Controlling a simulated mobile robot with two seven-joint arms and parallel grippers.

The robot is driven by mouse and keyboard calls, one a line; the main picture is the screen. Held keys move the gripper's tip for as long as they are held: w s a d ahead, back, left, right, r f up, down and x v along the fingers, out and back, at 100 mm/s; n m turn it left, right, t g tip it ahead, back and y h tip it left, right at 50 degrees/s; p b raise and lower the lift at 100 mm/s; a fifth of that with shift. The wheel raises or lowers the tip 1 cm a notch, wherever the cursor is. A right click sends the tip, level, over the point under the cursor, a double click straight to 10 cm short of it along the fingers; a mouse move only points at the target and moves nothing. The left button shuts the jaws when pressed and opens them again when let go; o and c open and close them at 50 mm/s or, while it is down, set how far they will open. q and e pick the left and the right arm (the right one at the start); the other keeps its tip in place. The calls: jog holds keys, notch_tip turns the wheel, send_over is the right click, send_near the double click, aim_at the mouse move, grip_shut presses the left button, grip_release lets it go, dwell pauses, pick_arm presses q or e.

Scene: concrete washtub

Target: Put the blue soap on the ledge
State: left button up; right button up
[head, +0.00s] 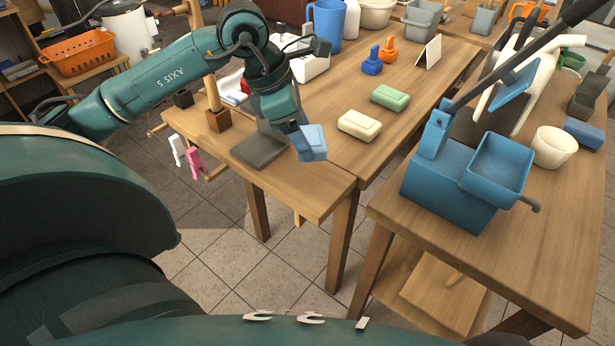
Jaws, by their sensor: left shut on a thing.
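The blue soap (313,146) is a light blue block at the tip of my left gripper (299,128), near the front edge of the wooden table. My left gripper is shut on it, and the fingers hide part of it. The soap is tilted and appears above the tabletop. A dark grey flat slab (261,149) lies on the table just left of the soap. I cannot tell which surface is the ledge. My right gripper is not in view.
A cream soap (359,125) and a green soap (390,97) lie right of the gripper. A dark block with a wooden post (217,119) stands left of the slab. A blue basin device (455,185) sits on the right table, across a gap. The front table corner is clear.

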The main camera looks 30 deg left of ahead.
pick_arm(q)
notch_tip(320, 180, down, 5)
jog(key=shift+r, duration=0.2)
notch_tip(320, 180, down, 3)
jog(key=shift+f, duration=0.1)
jog(key=shift+f+b, duration=0.25)
jog(key=shift+b, duration=0.15)
jog(key=o, duration=1)
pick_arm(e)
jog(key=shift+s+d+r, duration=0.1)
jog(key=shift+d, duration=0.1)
pick_arm(q)
jog(key=shift+o, duration=0.2)
jog(key=shift+r, duration=0.2)
jog(key=v, duration=1.2)
jog(key=shift+p, duration=0.4)
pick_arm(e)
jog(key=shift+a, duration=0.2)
pick_arm(q)
jog(key=shift+w+d, duration=0.1)
